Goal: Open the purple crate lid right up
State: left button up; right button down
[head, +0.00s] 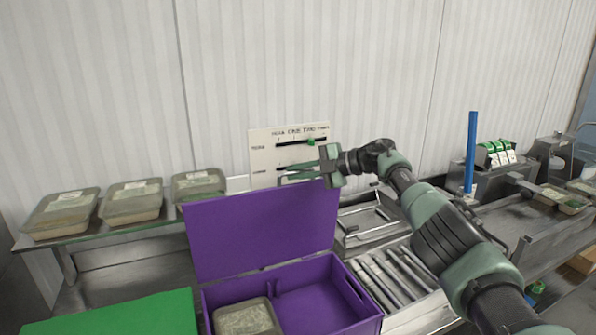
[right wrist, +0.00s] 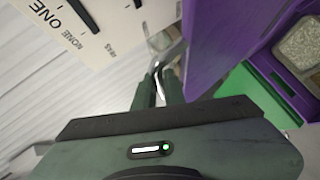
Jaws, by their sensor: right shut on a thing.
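The purple crate (head: 325,310) stands open at the front, below the middle of the head view. Its purple lid (head: 262,232) is raised along the back edge and stands about upright. My right gripper (head: 290,172) is at the lid's top edge, toward the right, with its fingers pointing left. In the right wrist view its fingers (right wrist: 167,88) are close together on a thin metal handle (right wrist: 160,68) beside the lid (right wrist: 222,45). The exact grip is partly hidden. My left gripper is not in view.
A tray of rice (head: 245,318) sits in the crate. A white sign board (head: 262,150) stands close behind the gripper. Lidded trays (head: 133,200) line the shelf at left. A green surface (head: 120,318) lies front left. A blue post (head: 471,150) stands at right.

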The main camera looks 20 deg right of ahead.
jog(key=shift+w+f, duration=0.15)
dwell(0.3)
jog(key=c, duration=1.5)
grip_release()
jog(key=shift+a, duration=0.1)
